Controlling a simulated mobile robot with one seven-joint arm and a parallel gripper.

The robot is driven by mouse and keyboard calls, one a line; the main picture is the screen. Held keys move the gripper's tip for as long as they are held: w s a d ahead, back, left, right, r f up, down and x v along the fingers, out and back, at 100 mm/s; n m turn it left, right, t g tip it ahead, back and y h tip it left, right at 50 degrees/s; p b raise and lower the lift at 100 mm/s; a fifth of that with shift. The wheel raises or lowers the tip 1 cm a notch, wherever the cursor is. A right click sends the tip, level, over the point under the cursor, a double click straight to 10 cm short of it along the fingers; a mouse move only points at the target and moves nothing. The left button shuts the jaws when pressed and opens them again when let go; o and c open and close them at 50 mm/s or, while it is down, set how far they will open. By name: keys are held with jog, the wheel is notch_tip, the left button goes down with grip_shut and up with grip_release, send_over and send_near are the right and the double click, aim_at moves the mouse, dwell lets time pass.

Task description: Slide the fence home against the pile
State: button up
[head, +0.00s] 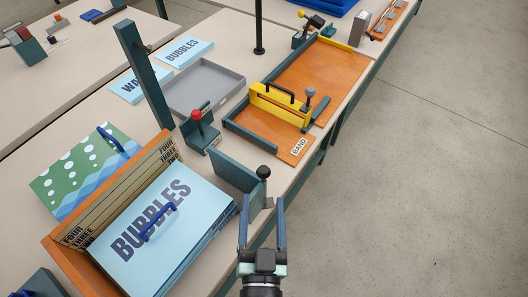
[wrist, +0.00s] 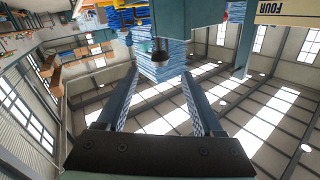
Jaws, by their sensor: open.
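The pile of light-blue boards lettered BUBBLES (head: 188,232) lies at the lower left of the head view, with a blue handle on top. The teal fence (head: 232,170) stands upright close by the pile's upper-right edge; I cannot tell whether they touch. A black knob (head: 263,172) rises at the fence's right end. My gripper (head: 264,200) is open and empty, its fingers pointing toward the knob from the near side. In the wrist view the dark knob (wrist: 160,51) lies just beyond and between the fingertips (wrist: 158,75), with teal fence (wrist: 188,14) above it.
An orange tray with brown FOUR, THREE, TWO boards (head: 120,195) holds the left side. A red-knobbed bracket (head: 197,125), teal post (head: 143,75) and grey tray (head: 205,88) stand behind. A yellow clamp bar (head: 280,103) crosses an orange board. Open floor (head: 430,190) lies right.

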jog(key=w, duration=1.1)
jog(key=shift+w+d+p, duration=0.25)
jog(key=shift+w+p, duration=0.05)
grip_shut()
dwell(0.9)
